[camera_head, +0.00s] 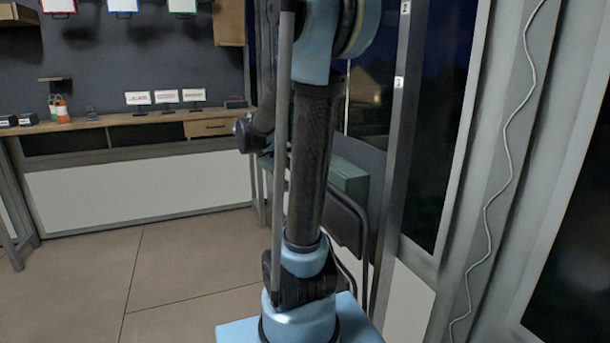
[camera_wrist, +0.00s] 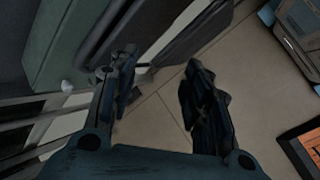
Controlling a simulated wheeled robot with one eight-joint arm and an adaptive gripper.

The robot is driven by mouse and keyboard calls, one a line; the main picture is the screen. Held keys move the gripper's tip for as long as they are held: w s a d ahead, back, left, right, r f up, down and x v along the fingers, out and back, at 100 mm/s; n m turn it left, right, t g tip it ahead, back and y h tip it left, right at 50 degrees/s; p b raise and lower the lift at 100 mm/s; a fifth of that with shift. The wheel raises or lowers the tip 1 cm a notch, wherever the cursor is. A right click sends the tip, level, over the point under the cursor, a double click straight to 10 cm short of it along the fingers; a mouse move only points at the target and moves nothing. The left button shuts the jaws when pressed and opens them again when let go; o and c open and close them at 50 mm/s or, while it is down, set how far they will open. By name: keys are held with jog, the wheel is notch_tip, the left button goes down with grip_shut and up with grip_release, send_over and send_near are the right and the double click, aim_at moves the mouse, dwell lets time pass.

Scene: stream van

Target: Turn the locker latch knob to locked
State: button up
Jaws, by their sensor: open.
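My gripper (camera_wrist: 158,78) is open in the wrist view, its two dark fingers apart with nothing between them. A grey-green box-like body (camera_wrist: 62,38) is at the upper left of that view, left of the fingers. It may be the locker, but I cannot tell for sure. A small pale rounded piece (camera_wrist: 67,86) is near its lower edge, left of the left finger and apart from it. It could be the latch knob; its turn position cannot be read. In the head view a similar green box (camera_head: 347,180) is partly hidden behind my arm.
A wooden counter (camera_head: 100,122) with small signs and a drawer (camera_head: 207,127) runs along the back wall. The tiled floor (camera_head: 165,255) at left is open. A dark window and grey frame posts (camera_head: 400,130) stand at right, with a pale cable (camera_head: 489,205) hanging down the wall.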

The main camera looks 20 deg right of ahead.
jog(key=w+d+f+n+h, duration=0.15)
jog(key=w+n+h, duration=0.3)
jog(key=w, duration=1.45)
jog(key=w+a+f+n+h, duration=0.2)
jog(key=w+f+h, duration=0.5)
jog(key=w, duration=0.4)
jog(key=shift+n+g+y, duration=0.25)
jog(key=shift+g+y, duration=0.05)
jog(key=shift+y, duration=0.25)
jog(key=d, duration=0.5)
jog(key=d+f, duration=0.1)
jog(key=d, duration=1.1)
jog(key=shift+w+f, duration=0.15)
jog(key=shift+w, duration=0.05)
grip_shut()
